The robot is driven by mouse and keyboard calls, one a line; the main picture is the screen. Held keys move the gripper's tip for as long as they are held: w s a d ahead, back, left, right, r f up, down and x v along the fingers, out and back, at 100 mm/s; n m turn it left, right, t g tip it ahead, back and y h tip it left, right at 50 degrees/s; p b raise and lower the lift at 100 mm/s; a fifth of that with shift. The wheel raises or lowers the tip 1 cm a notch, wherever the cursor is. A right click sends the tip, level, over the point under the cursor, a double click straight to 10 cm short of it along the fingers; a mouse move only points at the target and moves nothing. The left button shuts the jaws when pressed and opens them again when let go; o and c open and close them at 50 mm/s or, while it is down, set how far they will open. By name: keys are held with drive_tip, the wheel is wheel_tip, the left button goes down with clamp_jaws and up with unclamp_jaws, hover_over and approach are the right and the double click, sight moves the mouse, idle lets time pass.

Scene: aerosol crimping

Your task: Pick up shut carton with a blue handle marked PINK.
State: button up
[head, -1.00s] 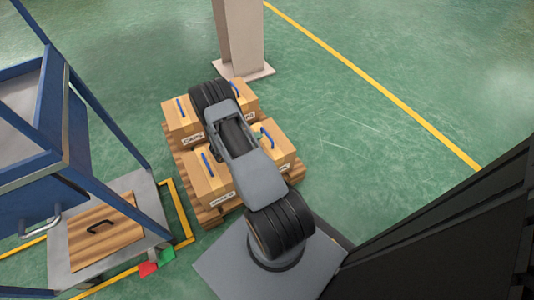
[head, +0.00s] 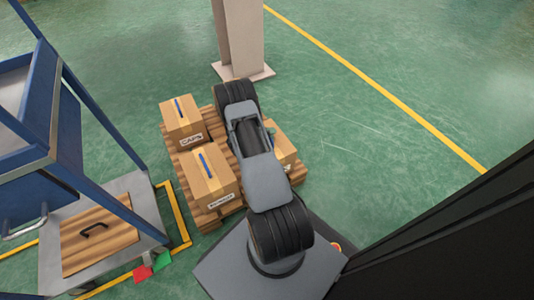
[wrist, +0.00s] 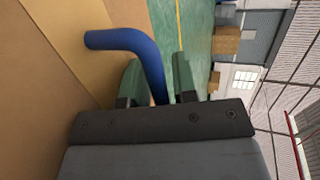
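In the wrist view a blue bent handle (wrist: 150,55) rises from a brown carton (wrist: 50,120) on the left. My gripper (wrist: 158,82) has its two green fingers on either side of this handle, with a gap to the right finger. I see no label there. In the head view my arm hides the gripper. It also covers much of the right side of a wooden pallet (head: 208,217), where part of a carton (head: 284,150) shows. A carton marked CAPS (head: 173,125) and a carton with a small unclear label (head: 200,187), both blue-handled, stand on the left. No PINK label is readable.
A blue frame with a shelf (head: 65,130) stands at the left, with a wooden board with a black handle (head: 100,240) at its foot. A pale column (head: 238,40) stands behind the pallet. The green floor at the right (head: 370,150) is clear.

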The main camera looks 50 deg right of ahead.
clamp_jaws()
idle(1.3)
drive_tip(key=shift+r, duration=0.15)
